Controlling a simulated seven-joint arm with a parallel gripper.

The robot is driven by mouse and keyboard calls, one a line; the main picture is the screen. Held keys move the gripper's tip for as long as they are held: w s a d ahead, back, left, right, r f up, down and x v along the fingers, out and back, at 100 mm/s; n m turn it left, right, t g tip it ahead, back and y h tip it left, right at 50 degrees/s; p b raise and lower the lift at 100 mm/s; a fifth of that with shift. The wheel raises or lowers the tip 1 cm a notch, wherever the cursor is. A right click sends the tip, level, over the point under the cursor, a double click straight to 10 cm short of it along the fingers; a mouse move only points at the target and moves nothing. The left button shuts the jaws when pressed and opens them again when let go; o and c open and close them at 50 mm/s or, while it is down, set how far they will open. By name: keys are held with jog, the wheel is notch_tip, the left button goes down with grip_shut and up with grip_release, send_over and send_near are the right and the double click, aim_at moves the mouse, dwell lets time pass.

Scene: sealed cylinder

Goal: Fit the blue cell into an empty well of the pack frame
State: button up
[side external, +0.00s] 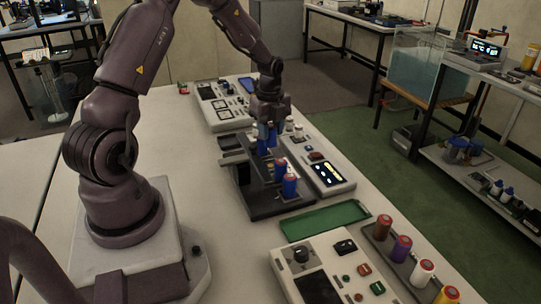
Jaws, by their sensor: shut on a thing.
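The pack frame looks like the dark stepped block (262,207) near the middle of the table. Blue cells with reddish tops stand at its right side, one at the back (281,173) and one in front (289,187). My gripper (267,128) points down over the back part of the frame. It is shut on a blue cell (264,141), which looks upright. The cell's lower end is close to the frame; I cannot tell whether it is inside a well. The wells are too small and dark to make out.
A panel with a lit display (328,174) lies right of the frame. A green tray (325,221) and a control panel (318,270) lie in front. A rack (381,236) holds several coloured cells. Another panel (222,108) lies behind. The table left of the frame is clear.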

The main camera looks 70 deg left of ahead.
aim_at(271, 125)
jog(key=shift+f, duration=3.25)
jog(key=shift+f, duration=0.2)
jog(key=o, duration=1)
jog(key=shift+f, duration=0.1)
jog(key=shift+c, duration=0.2)
notch_tip(271, 125, up, 12)
jog(key=shift+r, duration=0.15)
jog(key=s+d+r+n+t+y, duration=0.1)
jog(key=d+r+n, duration=0.3)
jog(key=d+r, duration=0.45)
jog(key=s+d+r+n+t, duration=0.2)
jog(key=s+d+r+n, duration=0.2)
jog(key=s+d+n, duration=0.2)
jog(key=s+d+r+n+t+h, duration=0.1)
jog(key=s+d+r+n+t, duration=0.1)
jog(key=s+d+r+n, duration=0.3)
jog(key=s+d, duration=0.3)
jog(key=d, duration=0.1)
jog(key=shift+s+n+t, duration=0.2)
jog(key=shift+n+t, duration=0.1)
jog(key=shift+n, duration=0.1)
